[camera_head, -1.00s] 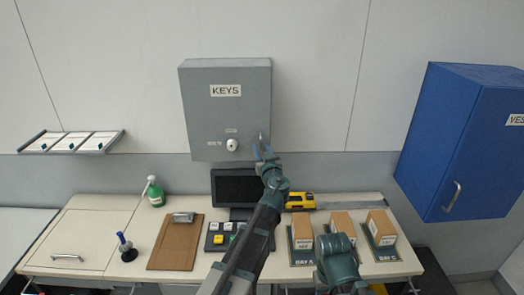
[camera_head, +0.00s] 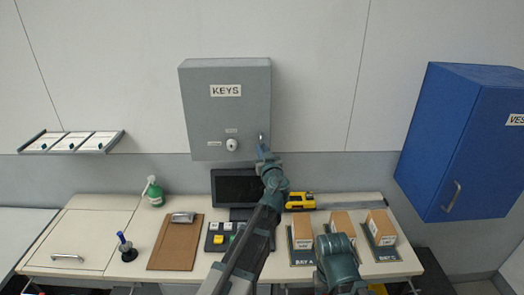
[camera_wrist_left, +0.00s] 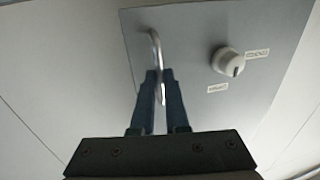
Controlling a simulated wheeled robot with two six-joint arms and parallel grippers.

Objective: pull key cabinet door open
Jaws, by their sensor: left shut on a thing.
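The grey key cabinet (camera_head: 205,112) with a KEYS label hangs on the wall, and its door looks shut. A white knob (camera_head: 232,144) sits low on the door; it also shows in the left wrist view (camera_wrist_left: 229,62). The metal handle (camera_wrist_left: 154,45) is a thin bar at the door's edge. My left gripper (camera_head: 263,149) is at the handle, near the door's lower right corner. In the left wrist view its two fingers (camera_wrist_left: 160,84) are closed around the handle's end. My right arm shows at the lower middle; its fingers are not clearly visible.
A blue cabinet (camera_head: 450,145) hangs at the right. Below the key cabinet, the desk holds a dark monitor (camera_head: 236,188), a clipboard (camera_head: 173,248), a yellow tool (camera_head: 300,201), several boxes and a green bottle (camera_head: 155,194).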

